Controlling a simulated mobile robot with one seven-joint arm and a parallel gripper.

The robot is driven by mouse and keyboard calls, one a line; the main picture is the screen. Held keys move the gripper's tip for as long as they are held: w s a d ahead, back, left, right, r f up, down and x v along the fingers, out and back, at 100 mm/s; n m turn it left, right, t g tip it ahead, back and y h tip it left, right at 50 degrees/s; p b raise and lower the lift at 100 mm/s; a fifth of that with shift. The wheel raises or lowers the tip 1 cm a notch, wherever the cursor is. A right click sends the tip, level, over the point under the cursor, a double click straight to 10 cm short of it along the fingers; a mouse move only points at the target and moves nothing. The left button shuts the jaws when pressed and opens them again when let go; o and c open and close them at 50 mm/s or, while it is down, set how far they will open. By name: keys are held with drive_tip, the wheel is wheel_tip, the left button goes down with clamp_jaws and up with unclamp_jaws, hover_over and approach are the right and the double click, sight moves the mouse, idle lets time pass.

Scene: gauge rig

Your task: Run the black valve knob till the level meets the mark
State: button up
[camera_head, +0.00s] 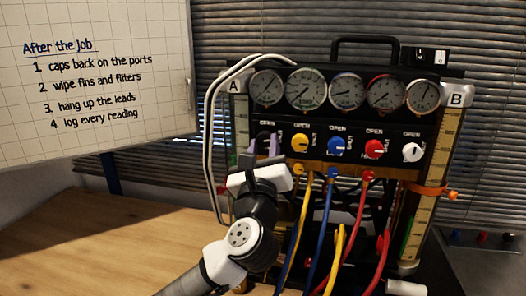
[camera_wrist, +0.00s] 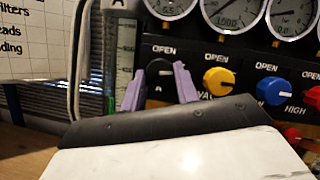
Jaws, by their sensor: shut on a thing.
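The black valve knob (camera_wrist: 160,73) is the leftmost knob on the rig panel, under an "OPEN" label. My gripper (camera_wrist: 158,82) has its two purple fingers on either side of it, shut on the knob; in the head view my gripper (camera_head: 265,146) largely covers it. Gauge tube A (camera_wrist: 126,48) stands just left of the knob, with a scale and some green low down, partly hidden by the left finger. Gauge tube B (camera_head: 445,125) is at the right of the rig, with green low in it. An orange band (camera_head: 433,191) crosses tube B around mid-height.
Yellow (camera_head: 299,142), blue (camera_head: 336,145), red (camera_head: 374,149) and white (camera_head: 412,152) knobs sit right of the black one. Coloured hoses hang below them. Pale hoses (camera_head: 211,125) loop down the left side. A whiteboard (camera_head: 95,70) stands left; the wooden table (camera_head: 110,245) is clear there.

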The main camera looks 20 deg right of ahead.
drive_tip(key=n+y, duration=0.1)
drive_tip(key=n, duration=0.1)
drive_tip(key=n+y, duration=0.1)
drive_tip(key=n, duration=0.2)
drive_tip(key=shift+s+d+b, duration=0.1)
drive_tip(key=shift+d+b, duration=0.1)
drive_tip(key=shift+b, duration=0.15)
drive_tip(key=n+y, duration=0.1)
drive_tip(key=n, duration=0.1)
drive_tip(key=n+y, duration=0.2)
drive_tip(key=n, duration=0.1)
drive_tip(key=shift+d+r+n+g+p, duration=0.1)
drive_tip(key=shift+r+n+g+p, duration=0.2)
drive_tip(key=shift+p, duration=0.1)
drive_tip(key=n, duration=0.2)
drive_tip(key=n+g+p, duration=0.1)
drive_tip(key=shift+r+n+y+p, duration=0.2)
drive_tip(key=shift+n+y+p, duration=0.1)
drive_tip(key=shift+n+y, duration=0.1)
drive_tip(key=shift+n+g+p, duration=0.7)
drive_tip(key=shift+n+p, duration=0.35)
drive_tip(key=shift+n, duration=0.75)
drive_tip(key=o, duration=1)
drive_tip(key=shift+c, duration=0.2)
drive_tip(key=shift+s, duration=0.15)
